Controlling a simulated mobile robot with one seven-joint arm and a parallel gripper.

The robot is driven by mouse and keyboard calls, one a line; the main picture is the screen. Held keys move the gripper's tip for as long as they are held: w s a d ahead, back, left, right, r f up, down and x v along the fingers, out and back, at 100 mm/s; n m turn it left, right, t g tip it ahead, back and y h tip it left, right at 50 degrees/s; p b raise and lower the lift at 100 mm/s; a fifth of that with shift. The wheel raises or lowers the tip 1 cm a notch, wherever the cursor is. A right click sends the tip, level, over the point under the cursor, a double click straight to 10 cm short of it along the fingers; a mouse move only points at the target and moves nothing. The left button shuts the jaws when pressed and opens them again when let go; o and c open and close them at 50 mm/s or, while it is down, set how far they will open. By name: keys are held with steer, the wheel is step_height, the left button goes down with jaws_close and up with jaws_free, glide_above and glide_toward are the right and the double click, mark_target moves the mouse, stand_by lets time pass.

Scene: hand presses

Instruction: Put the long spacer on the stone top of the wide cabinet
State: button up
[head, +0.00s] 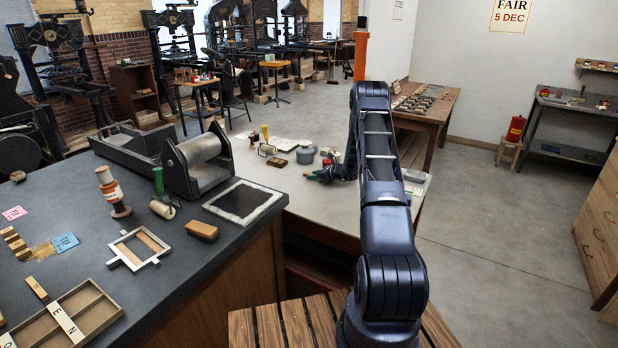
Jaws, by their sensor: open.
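My arm reaches away over a pale grey, stone-like top (300,190) on a wooden cabinet; this may be the wide cabinet. My gripper (317,175) is open at the far end of the arm, low over that top. It is small and dark here, and I cannot see anything between its fingers. I cannot pick out the long spacer for certain. A short wooden strip (37,288) lies on the dark counter at left, but I cannot tell whether it is a spacer. My arm hides part of the pale top.
Open floor (500,225) lies at right.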

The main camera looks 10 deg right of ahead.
jaws_close()
step_height(320, 180, up, 19)
steer(key=s+a+f+m+t+h, duration=0.1)
steer(key=s+a+m+h, duration=0.1)
steer(key=s, duration=0.6)
steer(key=s+a+f+m+t+h, duration=0.1)
steer(key=s+a+m+t+h, duration=0.1)
steer(key=s+a, duration=0.3)
steer(key=s+m+h, duration=0.1)
steer(key=s, duration=0.1)
steer(key=shift+s+a+f+m+h, duration=0.25)
steer(key=shift+s+f+m+h, duration=0.05)
steer(key=shift+s+f, duration=0.1)
